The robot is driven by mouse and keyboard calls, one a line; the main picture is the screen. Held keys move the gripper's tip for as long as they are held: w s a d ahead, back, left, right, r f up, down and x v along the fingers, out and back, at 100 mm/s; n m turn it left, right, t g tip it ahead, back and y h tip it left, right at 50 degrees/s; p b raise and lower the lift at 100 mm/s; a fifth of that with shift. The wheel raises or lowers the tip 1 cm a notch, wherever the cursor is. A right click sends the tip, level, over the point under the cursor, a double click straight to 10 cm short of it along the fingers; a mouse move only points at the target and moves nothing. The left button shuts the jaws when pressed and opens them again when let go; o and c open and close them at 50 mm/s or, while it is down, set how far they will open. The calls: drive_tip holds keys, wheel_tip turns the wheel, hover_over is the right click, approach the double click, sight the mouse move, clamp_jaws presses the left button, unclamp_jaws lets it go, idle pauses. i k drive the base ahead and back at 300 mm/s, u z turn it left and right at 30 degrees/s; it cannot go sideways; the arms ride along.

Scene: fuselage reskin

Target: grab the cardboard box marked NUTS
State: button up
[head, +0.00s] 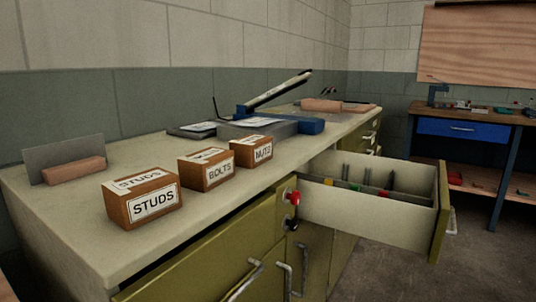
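The cardboard box marked NUTS (252,152) stands upright on the pale countertop (70,219). It is brown, with a white label on its front and another on its top. It is the rightmost and farthest of three similar boxes in a row, close to the counter's front edge. The box marked BOLTS (206,170) is just to its left, and the box marked STUDS (143,198) is nearest to me at left. My gripper is not in view.
An open drawer (367,219) with dividers juts from the cabinet, right of the boxes. A blue guillotine-like tool (308,124) lies behind the NUTS box. A grey plate with a wooden handle (73,170) is at left. A workbench (460,128) stands at far right. Grey floor shows between.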

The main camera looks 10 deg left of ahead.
sight(251, 151)
drive_tip(key=z, duration=1.6)
drive_tip(key=i, duration=0.95)
drive_tip(key=u, duration=3.6)
